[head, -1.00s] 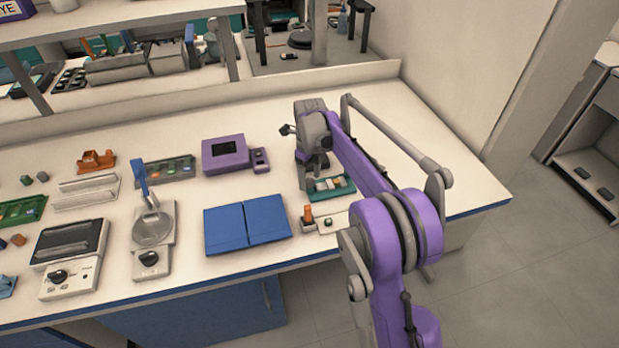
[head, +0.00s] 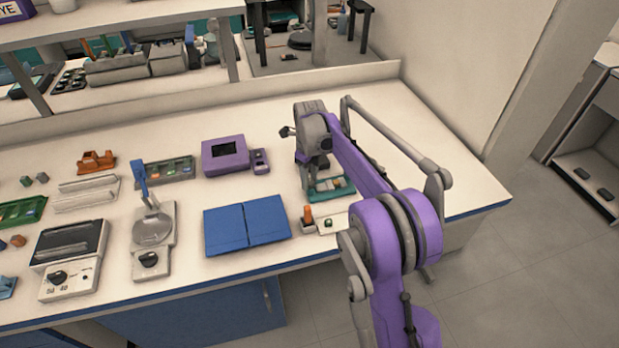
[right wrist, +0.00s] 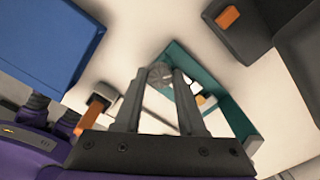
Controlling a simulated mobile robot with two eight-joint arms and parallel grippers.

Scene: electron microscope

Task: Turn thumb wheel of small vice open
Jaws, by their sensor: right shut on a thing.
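The small vice appears to be the teal-framed item (head: 331,189) at the right of the bench, with pale parts inside it. In the right wrist view its teal frame (right wrist: 235,115) runs diagonally behind my fingers. A round grey thumb wheel (right wrist: 160,73) sits at its near end. My right gripper (right wrist: 161,80) is shut on this wheel, one finger on each side. In the head view my right arm partly covers the vice and hides the wheel. My left gripper is not in view.
A small orange-topped item (head: 308,218) stands close in front of the vice. The bench behind my right arm is clear.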

